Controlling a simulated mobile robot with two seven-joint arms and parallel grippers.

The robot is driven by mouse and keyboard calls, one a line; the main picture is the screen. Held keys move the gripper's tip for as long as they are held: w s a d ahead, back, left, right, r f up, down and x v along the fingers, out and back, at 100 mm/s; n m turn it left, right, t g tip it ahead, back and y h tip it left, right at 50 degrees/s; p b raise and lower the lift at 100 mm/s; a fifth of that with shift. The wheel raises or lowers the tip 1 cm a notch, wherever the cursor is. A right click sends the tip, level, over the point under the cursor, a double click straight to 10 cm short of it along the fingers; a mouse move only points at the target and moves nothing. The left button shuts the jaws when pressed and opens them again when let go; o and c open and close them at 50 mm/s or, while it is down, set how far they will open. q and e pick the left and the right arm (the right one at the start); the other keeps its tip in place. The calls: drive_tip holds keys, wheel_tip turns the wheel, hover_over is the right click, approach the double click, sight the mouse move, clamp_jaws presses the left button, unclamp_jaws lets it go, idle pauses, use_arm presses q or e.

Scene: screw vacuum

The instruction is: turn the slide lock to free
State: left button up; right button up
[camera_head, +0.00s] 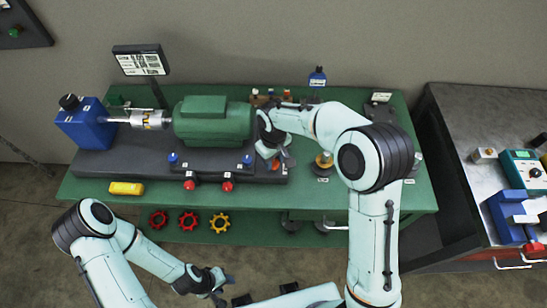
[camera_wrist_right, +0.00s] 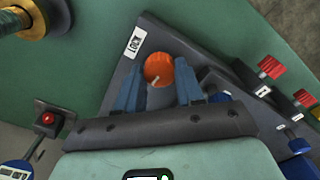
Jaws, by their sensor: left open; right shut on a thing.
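The slide lock is an orange knob (camera_wrist_right: 159,66) on the dark base, with a white LOCK label (camera_wrist_right: 135,42) up and left of it in the right wrist view. A short pale line on the knob points towards its lower edge, away from the label. My right gripper (camera_wrist_right: 159,84) has its blue fingers on both sides of the knob and is shut on it. In the head view the knob (camera_head: 276,165) shows just below my right gripper (camera_head: 270,150). My left gripper (camera_head: 222,286) is open and empty, low in front of the bench.
A green motor (camera_head: 205,122) and a blue block (camera_head: 85,124) sit on the dark base. Red knobs (camera_wrist_right: 271,67) stand on the base right of the slide lock. A yellow piece (camera_head: 126,188) lies on the green bench. A grey side table (camera_head: 460,110) stands at the right.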

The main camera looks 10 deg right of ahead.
use_arm(q)
drive_tip(key=shift+r, duration=0.1)
use_arm(e)
drive_tip(key=shift+n, duration=0.5)
drive_tip(key=o, duration=1)
drive_tip(key=shift+o, duration=0.2)
use_arm(q)
drive_tip(key=shift+w, duration=0.1)
use_arm(e)
drive_tip(key=shift+r, duration=0.1)
use_arm(q)
drive_tip(key=shift+w+r+p, duration=0.65)
drive_tip(key=shift+w+r, duration=0.05)
drive_tip(key=shift+r, duration=0.1)
use_arm(e)
wheel_tip(320, 180, up, 13)
